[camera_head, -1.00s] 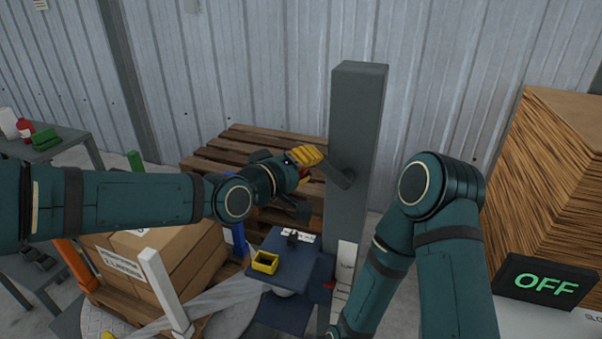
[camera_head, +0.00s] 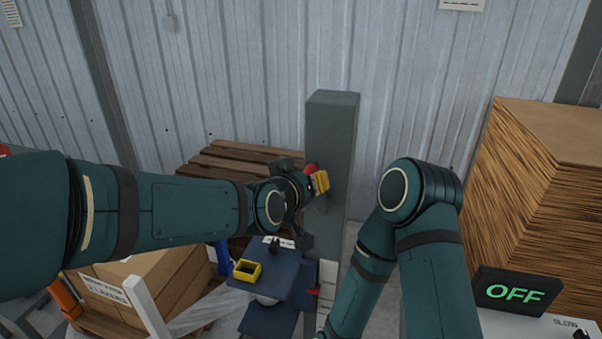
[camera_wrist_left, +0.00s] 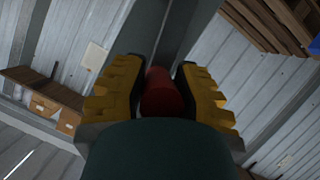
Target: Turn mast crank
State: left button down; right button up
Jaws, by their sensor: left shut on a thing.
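The mast (camera_head: 333,125) is a tall dark grey square post in the middle of the head view. The red crank handle (camera_head: 310,168) shows at the mast's left side, beside the yellow finger pads of my left gripper (camera_head: 317,182). In the left wrist view, my left gripper (camera_wrist_left: 160,88) has its yellow fingers on both sides of the red handle (camera_wrist_left: 161,95) and is shut on it. The crank arm is mostly hidden behind the gripper. My right arm is bent right of the mast; its gripper is out of view.
A wooden pallet (camera_head: 215,165) leans at the wall behind my left arm. A tall brown stack (camera_head: 540,180) and a sign reading OFF (camera_head: 515,292) stand at the right.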

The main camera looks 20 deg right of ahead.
pick_arm(q)
jog(key=shift+s+d+r+m+p, duration=0.25)
jog(key=shift+d+r+m+p, duration=0.2)
jog(key=shift+d+p, duration=0.1)
jog(key=shift+s+d+f+p, duration=0.15)
jog(key=shift+s+d+p, duration=0.15)
jog(key=shift+p, duration=0.35)
jog(key=shift+d+f, duration=0.1)
jog(key=shift+f, duration=0.1)
jog(key=c, duration=0.7)
grip_release()
jog(key=v, duration=1.2)
jog(key=shift+s+d, duration=0.15)
jog(key=shift+s, duration=0.05)
